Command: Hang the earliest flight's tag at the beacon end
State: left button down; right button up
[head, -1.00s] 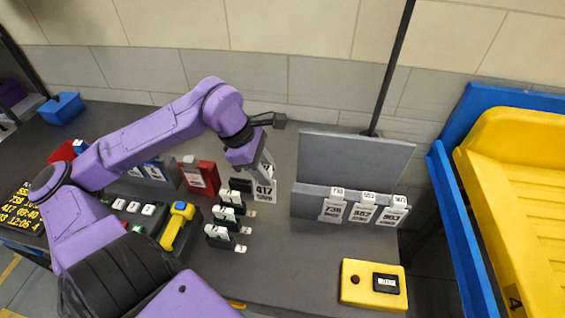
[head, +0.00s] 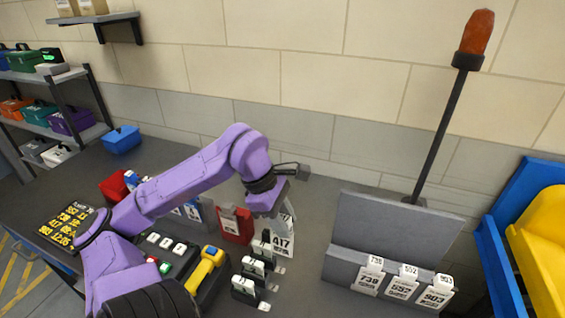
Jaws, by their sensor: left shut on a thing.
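My left gripper (head: 284,217) is shut on the white tag marked 417 (head: 283,243). The tag hangs upright below the jaws, beside the back of a row of small black-and-white holders (head: 254,267). Tags 738 (head: 369,280), 552 (head: 402,285) and 903 (head: 437,294) hang along the rack's front, with 903 at the right. The rack's left part is bare. A dark flight board (head: 65,228) lists times in yellow, partly hidden by my arm. My right gripper is out of view.
A yellow-handled device (head: 205,270) lies left of the holders. A blue-framed yellow bin (head: 540,250) is at the right. Bare table lies between holders and rack.

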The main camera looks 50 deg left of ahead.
pick_arm(q)
jog(key=shift+r+p, duration=1.75)
jog(key=shift+r, duration=0.7)
